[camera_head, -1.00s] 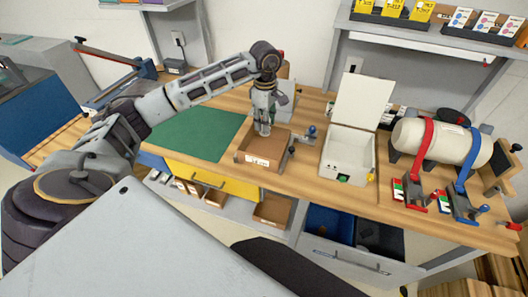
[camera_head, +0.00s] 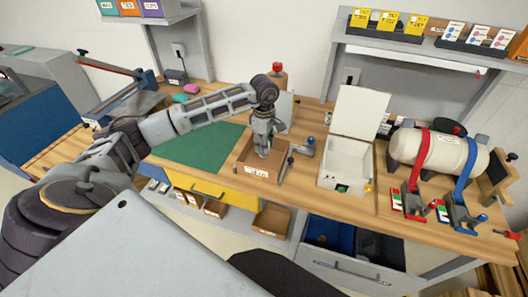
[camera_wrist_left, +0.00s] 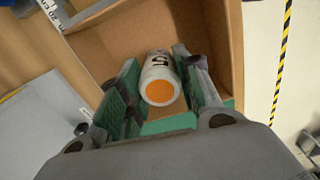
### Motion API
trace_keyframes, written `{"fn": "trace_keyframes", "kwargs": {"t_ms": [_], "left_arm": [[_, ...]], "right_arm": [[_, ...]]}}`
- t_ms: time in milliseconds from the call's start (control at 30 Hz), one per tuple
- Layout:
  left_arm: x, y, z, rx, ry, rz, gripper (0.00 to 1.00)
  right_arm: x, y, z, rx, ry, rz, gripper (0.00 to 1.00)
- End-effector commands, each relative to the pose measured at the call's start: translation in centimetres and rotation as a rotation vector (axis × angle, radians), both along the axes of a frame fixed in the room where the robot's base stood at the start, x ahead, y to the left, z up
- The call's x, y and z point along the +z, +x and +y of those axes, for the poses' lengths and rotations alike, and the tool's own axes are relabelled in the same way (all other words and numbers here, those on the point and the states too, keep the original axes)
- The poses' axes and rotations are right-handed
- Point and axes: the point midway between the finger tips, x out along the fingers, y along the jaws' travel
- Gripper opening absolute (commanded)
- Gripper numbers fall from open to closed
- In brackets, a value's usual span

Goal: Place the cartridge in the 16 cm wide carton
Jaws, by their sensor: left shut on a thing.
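The cartridge (camera_wrist_left: 160,78) is a white cylinder with dark lettering and an orange end, seen in the left wrist view. My left gripper (camera_wrist_left: 158,95) has its green-padded fingers on both sides of it, shut on it. In the head view the left gripper (camera_head: 262,153) points down into an open brown carton (camera_head: 257,171) on the bench. The carton's brown floor and walls (camera_wrist_left: 232,45) surround the cartridge in the wrist view. Whether the cartridge touches the floor I cannot tell. The carton's front label is too small to read surely. My right gripper is out of view.
A green mat (camera_head: 203,145) lies left of the carton. A strapped tank (camera_head: 440,150) is further right. Another brown carton (camera_head: 272,218) sits on the shelf below.

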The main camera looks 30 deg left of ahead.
Motion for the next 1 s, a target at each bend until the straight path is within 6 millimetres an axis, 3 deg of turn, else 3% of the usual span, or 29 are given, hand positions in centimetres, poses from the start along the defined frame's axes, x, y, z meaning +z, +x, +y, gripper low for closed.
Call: {"fn": "trace_keyframes", "kwargs": {"t_ms": [467,800,1000], "left_arm": [[-0.8,0.0,0.0,0.0,0.001,0.0,0.08],[-3.8,0.0,0.0,-0.001,0.0,0.002,0.08],[-4.4,0.0,0.0,-0.001,0.0,0.0,0.08]], "right_arm": [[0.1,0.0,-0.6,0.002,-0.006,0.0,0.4],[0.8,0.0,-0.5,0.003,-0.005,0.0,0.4],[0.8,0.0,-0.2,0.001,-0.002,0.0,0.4]]}}
